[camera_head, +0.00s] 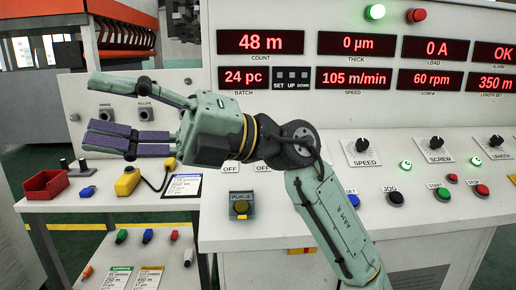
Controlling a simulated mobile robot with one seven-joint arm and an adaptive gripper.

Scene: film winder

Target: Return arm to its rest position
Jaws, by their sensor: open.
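My green-grey arm (336,222) rises from the bottom right and bends at a dark joint in front of the control panel. My gripper (96,110) points left, in front of the panel's left part. It is open and empty, with one finger high and the purple-padded part lower. The gripper looks apart from the panel, but the exact gap cannot be told. The arm covers part of the panel's lower face and some of its labels.
The control panel (290,70) has red displays, knobs and buttons. A yellow pendant (127,181) and a red bin (46,185) sit on a side table (60,206) below the gripper.

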